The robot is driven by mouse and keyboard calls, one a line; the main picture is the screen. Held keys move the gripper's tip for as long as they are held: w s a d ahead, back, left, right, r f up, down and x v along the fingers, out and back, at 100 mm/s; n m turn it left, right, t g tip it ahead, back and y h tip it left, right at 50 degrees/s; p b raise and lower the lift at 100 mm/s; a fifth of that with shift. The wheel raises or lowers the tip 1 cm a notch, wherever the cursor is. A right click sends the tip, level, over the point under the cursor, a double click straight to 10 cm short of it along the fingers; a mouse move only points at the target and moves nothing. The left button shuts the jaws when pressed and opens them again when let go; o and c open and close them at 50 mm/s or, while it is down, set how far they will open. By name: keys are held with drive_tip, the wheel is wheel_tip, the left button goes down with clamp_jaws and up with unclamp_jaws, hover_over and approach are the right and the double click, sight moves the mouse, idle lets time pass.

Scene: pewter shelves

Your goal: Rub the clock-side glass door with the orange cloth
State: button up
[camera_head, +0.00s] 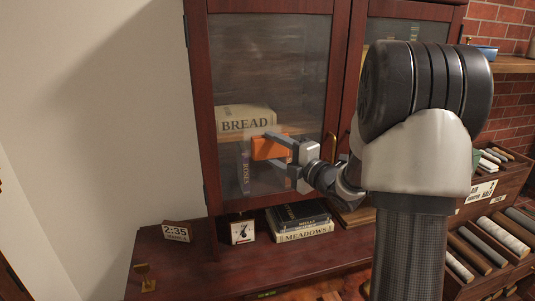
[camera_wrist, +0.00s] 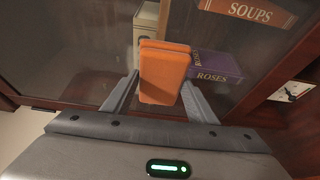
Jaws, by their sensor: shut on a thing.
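The orange cloth (camera_head: 269,147) is a folded block held in front of the left glass door (camera_head: 275,60) of the dark red cabinet. My gripper (camera_head: 278,158) is shut on the cloth, which also shows between the fingers in the wrist view (camera_wrist: 163,75). The cloth is at or very near the pane; I cannot tell if it touches. The glass looks hazy. A clock (camera_head: 176,231) reading 2:35 stands on the ledge below, at the left. Part of the right glass door (camera_head: 390,25) shows; my arm hides the rest.
Behind the glass are a BREAD book (camera_head: 246,121) and a purple ROSES book (camera_wrist: 225,70). A small white dial (camera_head: 242,231) and stacked books (camera_head: 300,224) sit on the ledge. Brass door handles (camera_head: 332,147) lie right of my gripper. Drawers of rolls (camera_head: 490,240) stand at right.

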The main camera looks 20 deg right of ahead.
drive_tip(key=d+b, duration=0.1)
drive_tip(key=d, duration=0.2)
drive_tip(key=shift+d+b, duration=0.35)
drive_tip(key=shift+d, duration=0.05)
drive_tip(key=shift+b, duration=0.3)
